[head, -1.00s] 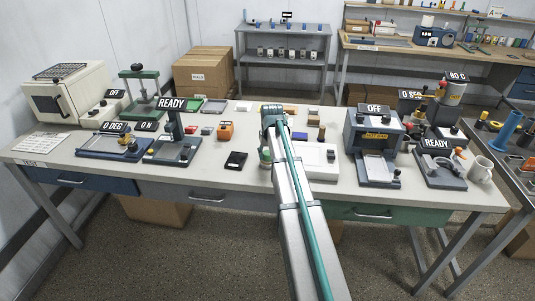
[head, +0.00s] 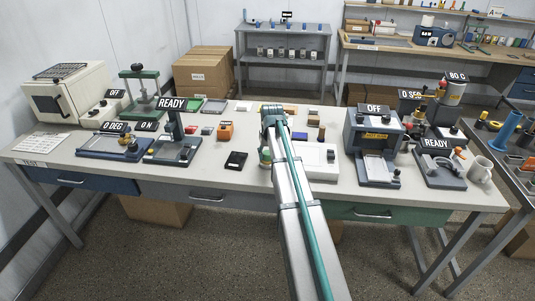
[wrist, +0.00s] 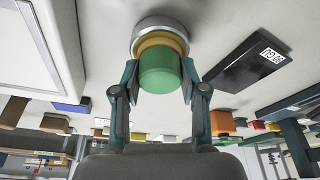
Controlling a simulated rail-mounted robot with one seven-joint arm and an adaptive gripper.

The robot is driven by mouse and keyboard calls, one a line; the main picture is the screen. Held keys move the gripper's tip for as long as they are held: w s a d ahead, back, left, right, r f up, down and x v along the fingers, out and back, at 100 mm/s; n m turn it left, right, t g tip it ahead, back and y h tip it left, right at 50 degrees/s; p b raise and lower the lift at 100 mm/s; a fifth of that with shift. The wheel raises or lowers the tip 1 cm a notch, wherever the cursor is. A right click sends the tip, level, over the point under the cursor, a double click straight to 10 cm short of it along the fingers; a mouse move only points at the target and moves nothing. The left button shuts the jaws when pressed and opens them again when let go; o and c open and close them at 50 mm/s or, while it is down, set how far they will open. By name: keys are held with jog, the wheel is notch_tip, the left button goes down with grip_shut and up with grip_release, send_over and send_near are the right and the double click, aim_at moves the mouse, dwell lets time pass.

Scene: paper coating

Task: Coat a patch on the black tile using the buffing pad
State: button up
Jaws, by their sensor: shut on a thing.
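A round tool that looks like the buffing pad (wrist: 160,70) has a green knob, a tan collar and a wide grey disc. In the wrist view, my gripper (wrist: 160,85) has one finger on each side of the green knob and is shut on it. The disc appears to be at the tabletop; I cannot tell if it touches. In the head view the tool (head: 265,157) shows partly at the left of my arm. A flat black slab (head: 236,160) with a small white display lies to its left, apart from it; it also shows in the wrist view (wrist: 238,72). I cannot tell whether this is the black tile.
A white flat device (head: 316,156) lies just right of my arm. An orange block (head: 225,131) stands behind the slab. A stand marked READY (head: 172,150) is at left, and a machine marked OFF (head: 374,135) at right. The tabletop around the slab is mostly clear.

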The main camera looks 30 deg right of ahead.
aim_at(268, 153)
jog(key=shift+r+p, duration=2.05)
jog(key=shift+r, duration=1.45)
